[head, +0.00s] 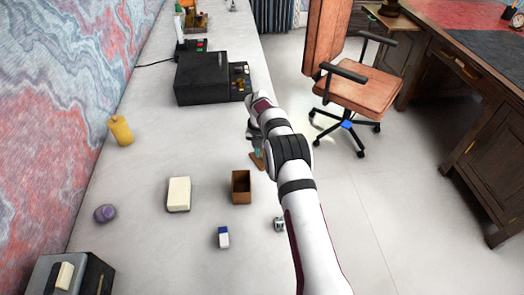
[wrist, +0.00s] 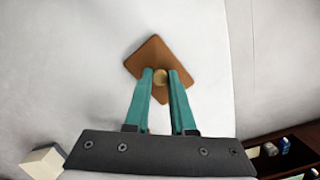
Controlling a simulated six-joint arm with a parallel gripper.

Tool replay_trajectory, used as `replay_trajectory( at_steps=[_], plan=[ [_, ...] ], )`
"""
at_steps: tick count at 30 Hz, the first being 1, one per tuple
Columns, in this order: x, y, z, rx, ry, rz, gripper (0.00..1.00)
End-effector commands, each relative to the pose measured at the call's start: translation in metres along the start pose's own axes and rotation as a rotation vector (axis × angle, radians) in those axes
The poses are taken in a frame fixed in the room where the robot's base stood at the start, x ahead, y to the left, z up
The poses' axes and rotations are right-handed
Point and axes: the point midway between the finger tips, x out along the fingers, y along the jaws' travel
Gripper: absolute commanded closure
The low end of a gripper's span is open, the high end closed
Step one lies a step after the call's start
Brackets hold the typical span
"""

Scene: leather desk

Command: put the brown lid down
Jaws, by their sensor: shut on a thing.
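The brown lid (wrist: 158,54) is a flat square plate with a small round knob (wrist: 160,76), seen corner-up in the wrist view. My gripper (wrist: 160,73) has its teal fingers closed on the knob from both sides. In the head view, the lid (head: 257,160) shows as a small brown patch beneath my gripper (head: 258,147), mostly hidden by my arm. It is over the pale desk near its right edge, beyond the open brown box (head: 241,187). I cannot tell whether the lid touches the desk.
A cream block (head: 179,194), a blue-and-white eraser (head: 223,237), a purple round thing (head: 105,214) and a yellow bottle (head: 121,130) stand on the desk (head: 150,245). A black machine (head: 208,79) stands farther back. Desk between the machine and box is clear.

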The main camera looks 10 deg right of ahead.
Motion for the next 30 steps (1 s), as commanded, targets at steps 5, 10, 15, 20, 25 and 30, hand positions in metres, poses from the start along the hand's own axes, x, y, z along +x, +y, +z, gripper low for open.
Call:
replay_trajectory(
  at_steps=[5,10,15,20,25,30],
  plan=[
    [0.002,0.0,0.0,0.0,0.0,0.0,0.59],
    [0.002,0.0,0.0,0.0,0.0,0.0,0.47],
    [0.001,0.0,0.0,0.0,0.0,0.0,0.47],
    [-0.026,0.0,0.001,0.0,-0.003,0.001,0.47],
    [-0.076,0.001,0.001,0.0,-0.003,0.002,0.47],
    [-0.111,0.001,0.0,0.002,-0.005,0.0,0.47]
  ],
)
